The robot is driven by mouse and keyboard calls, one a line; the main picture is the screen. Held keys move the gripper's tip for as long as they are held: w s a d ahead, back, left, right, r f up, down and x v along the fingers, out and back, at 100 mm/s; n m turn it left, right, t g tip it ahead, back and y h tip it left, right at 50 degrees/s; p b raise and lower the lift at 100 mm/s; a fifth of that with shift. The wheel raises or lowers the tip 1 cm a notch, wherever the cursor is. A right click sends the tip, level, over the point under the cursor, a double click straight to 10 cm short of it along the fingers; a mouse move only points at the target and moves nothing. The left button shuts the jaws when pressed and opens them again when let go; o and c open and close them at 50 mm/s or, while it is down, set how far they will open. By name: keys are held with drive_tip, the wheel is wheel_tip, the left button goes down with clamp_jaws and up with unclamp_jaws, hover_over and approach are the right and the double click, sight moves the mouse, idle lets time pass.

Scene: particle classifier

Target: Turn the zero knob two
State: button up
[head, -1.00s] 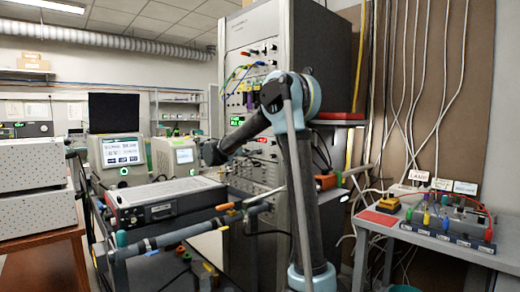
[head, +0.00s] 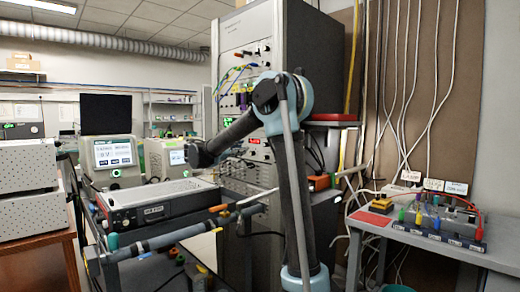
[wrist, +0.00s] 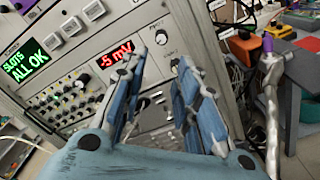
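The rack panel (wrist: 70,55) fills the upper left of the wrist view, tilted in the picture. It carries a green "SLOTS ALL OK" display (wrist: 28,60), a red "-5 mV" display (wrist: 115,62) and rows of small knobs. In the head view my gripper cannot be made out.
The tall rack (head: 285,60) stands behind my arm in the head view. A side table (head: 420,240) with cables and coloured plugs is at the right. An orange object (wrist: 241,50) is right of the panel.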

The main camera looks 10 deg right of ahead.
drive_tip(key=s+a+n, duration=0.1)
drive_tip(key=n, duration=0.6)
approach(264, 145)
drive_tip(key=x, duration=0.9)
drive_tip(key=shift+w+d, duration=0.1)
drive_tip(key=shift+w, duration=0.1)
drive_tip(key=shift+r, duration=0.1)
clamp_jaws()
